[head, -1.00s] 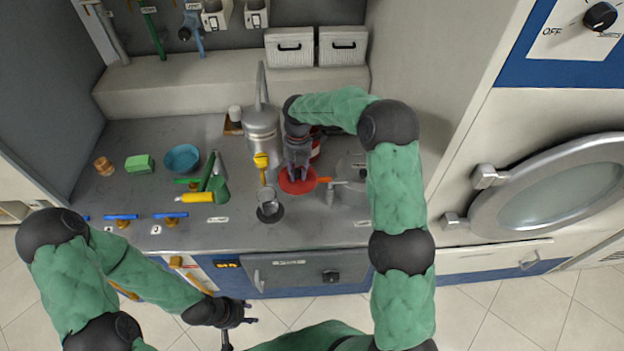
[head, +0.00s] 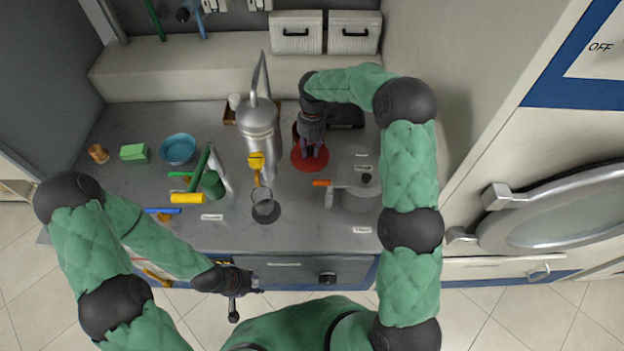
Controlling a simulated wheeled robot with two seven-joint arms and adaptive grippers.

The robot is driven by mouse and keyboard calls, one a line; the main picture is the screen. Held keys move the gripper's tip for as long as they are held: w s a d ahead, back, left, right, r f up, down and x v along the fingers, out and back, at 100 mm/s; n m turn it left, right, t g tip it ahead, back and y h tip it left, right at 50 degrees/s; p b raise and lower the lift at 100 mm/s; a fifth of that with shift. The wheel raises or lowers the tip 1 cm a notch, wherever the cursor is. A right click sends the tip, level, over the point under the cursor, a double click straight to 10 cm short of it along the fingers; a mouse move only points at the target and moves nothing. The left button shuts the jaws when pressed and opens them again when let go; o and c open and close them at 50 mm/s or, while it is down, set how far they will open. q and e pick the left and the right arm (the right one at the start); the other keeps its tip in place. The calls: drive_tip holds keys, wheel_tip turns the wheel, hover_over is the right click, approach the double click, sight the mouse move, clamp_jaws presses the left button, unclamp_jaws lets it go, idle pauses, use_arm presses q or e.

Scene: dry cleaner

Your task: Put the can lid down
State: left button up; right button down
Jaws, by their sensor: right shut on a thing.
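The can lid is a red disc (head: 309,158) under my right gripper (head: 312,150), over the right half of the grey worktop. My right gripper points down and is shut on the lid; its fingers hide the grip point. I cannot tell whether the lid touches the worktop. A sliver of red (head: 296,131) shows beside the gripper, perhaps the can, mostly hidden by the hand. My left gripper (head: 250,284) is low in front of the worktop's front edge, away from the lid; its fingers are too small to read.
A steel still (head: 258,126) stands left of the lid, with a glass beaker (head: 265,207) in front. A blue bowl (head: 178,149) and green sponge (head: 133,152) lie left.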

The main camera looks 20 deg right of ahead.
sight(311, 153)
drive_tip(key=shift+s+a+f, duration=0.15)
drive_tip(key=shift+s+f, duration=0.05)
drive_tip(key=shift+f, duration=0.35)
wheel_tip(311, 153, down, 5)
drive_tip(key=shift+r+b, duration=0.2)
drive_tip(key=shift+b, duration=0.9)
wheel_tip(311, 153, down, 10)
drive_tip(key=shift+r+b, duration=0.15)
drive_tip(key=shift+b, duration=0.55)
drive_tip(key=c, duration=1)
unclamp_jaws()
drive_tip(key=r, duration=0.4)
drive_tip(key=r+p, duration=0.1)
drive_tip(key=r, duration=0.3)
drive_tip(key=w+r, duration=0.1)
drive_tip(key=r, duration=0.3)
drive_tip(key=shift+d+p, duration=0.4)
